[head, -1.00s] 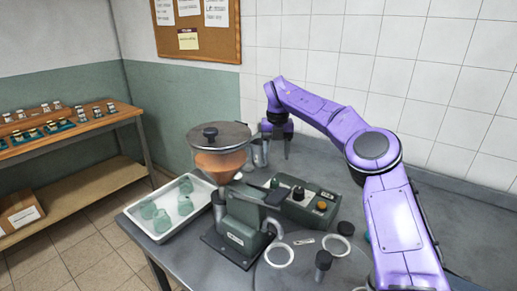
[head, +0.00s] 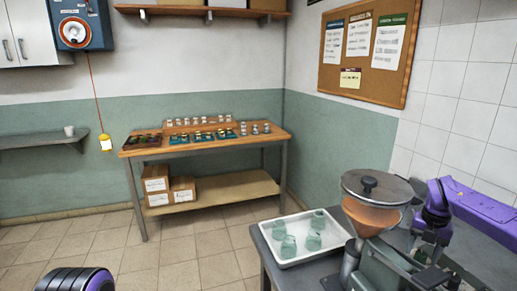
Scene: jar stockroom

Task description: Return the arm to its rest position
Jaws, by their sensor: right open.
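My right arm (head: 478,207), purple, comes in from the right edge. Its right gripper (head: 427,250) points down just to the right of the filling machine's orange hopper (head: 372,215), with the jaws open. I see nothing held between the fingers, though the machine partly hides the area below them. Only a dark, purple-ringed piece of my left arm (head: 75,281) shows at the bottom left; its gripper is out of view.
A white tray (head: 290,263) with several greenish glass jars stands left of the machine on the grey table (head: 262,248). A wooden bench (head: 150,152) with small jars stands at the back wall, boxes below. The tiled floor between is clear.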

